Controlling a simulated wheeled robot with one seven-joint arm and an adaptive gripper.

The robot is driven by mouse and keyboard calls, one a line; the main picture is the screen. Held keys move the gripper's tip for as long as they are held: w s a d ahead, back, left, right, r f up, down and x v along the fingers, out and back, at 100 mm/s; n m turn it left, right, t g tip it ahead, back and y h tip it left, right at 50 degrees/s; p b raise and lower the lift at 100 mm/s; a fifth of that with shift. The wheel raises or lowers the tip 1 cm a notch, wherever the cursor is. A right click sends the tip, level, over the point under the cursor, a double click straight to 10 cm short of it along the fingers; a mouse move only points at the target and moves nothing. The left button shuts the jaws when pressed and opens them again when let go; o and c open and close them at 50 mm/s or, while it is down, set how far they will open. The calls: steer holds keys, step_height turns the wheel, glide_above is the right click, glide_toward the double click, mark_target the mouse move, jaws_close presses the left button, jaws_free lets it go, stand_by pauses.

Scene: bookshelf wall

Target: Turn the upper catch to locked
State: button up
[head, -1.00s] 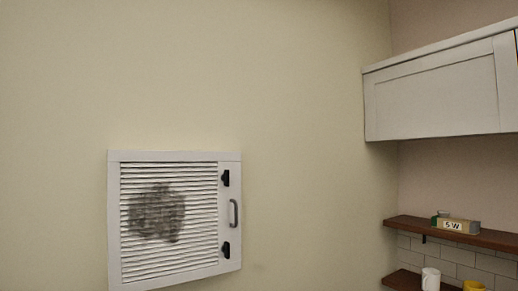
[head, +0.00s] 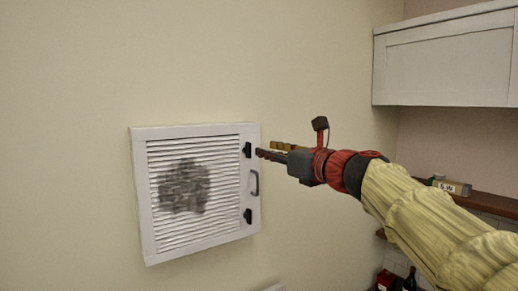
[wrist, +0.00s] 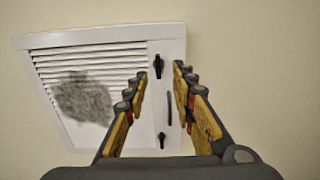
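A white louvred vent panel (head: 150,235) with a dark smudge is set on the wall. The black upper catch (head: 247,150) is on its right frame, above a grey handle (head: 255,183) and the black lower catch (head: 248,216). In the wrist view the upper catch (wrist: 158,65) looks upright, between and beyond the fingertips. My gripper (head: 264,152) reaches in from the right, its tips close to the upper catch; contact cannot be told. In the wrist view my gripper (wrist: 160,70) is open with nothing between its fingers. The lower catch (wrist: 162,140) shows between the fingers.
A white wall cabinet (head: 445,65) hangs at upper right. A brown shelf (head: 490,205) below it holds a small box marked 5W (head: 453,187). A dark bottle (head: 410,280) and a red item (head: 387,280) stand lower right. The wall around the panel is bare.

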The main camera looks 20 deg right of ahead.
mark_target(250, 147)
steer(key=shift+p+x, duration=0.8)
steer(key=shift+x, duration=3.05)
steer(key=shift+s+a, duration=0.1)
steer(key=shift+s, duration=0.05)
steer(key=c, duration=0.3)
jaws_close()
